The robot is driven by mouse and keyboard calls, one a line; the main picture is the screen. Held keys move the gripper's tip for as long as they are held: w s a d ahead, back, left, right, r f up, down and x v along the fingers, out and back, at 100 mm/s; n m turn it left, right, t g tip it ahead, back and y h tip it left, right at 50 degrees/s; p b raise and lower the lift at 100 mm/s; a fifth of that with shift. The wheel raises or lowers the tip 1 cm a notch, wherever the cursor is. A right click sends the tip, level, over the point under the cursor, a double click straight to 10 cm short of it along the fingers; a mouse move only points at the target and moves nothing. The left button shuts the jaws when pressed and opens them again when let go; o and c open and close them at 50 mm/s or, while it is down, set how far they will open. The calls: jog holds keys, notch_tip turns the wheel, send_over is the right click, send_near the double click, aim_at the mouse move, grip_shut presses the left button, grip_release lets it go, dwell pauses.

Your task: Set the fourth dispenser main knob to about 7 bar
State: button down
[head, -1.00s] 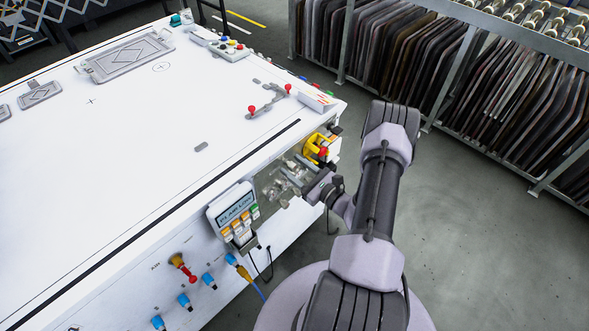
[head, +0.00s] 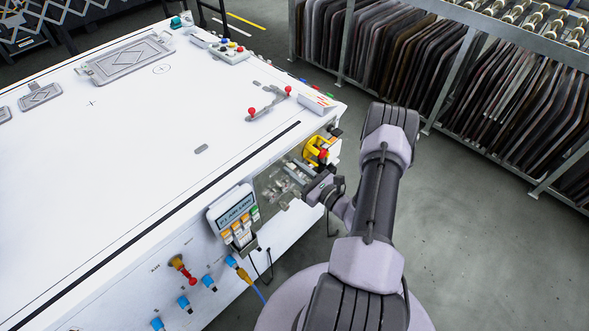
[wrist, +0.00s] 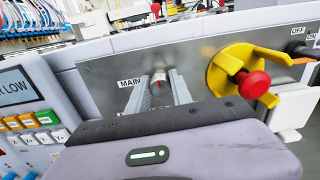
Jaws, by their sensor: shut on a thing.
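In the head view my gripper (head: 302,187) reaches the panel on the bench's right side, and the knob itself is too small to make out. Which dispenser this knob belongs to cannot be told.
A yellow switch with a red knob (wrist: 254,84) sits right of my gripper. A grey display unit (head: 235,213) with coloured buttons reads AIR LOW and stands to the left. Blue fittings (head: 209,283) and a red-and-yellow valve (head: 184,268) line the bench front.

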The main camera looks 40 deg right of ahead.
jog(key=m, duration=1.2)
jog(key=shift+d+p, duration=0.1)
jog(key=shift+p, duration=0.2)
jog(key=shift+f, duration=0.1)
dwell(0.3)
jog(key=c, duration=1.1)
grip_release()
jog(key=shift+c, duration=0.2)
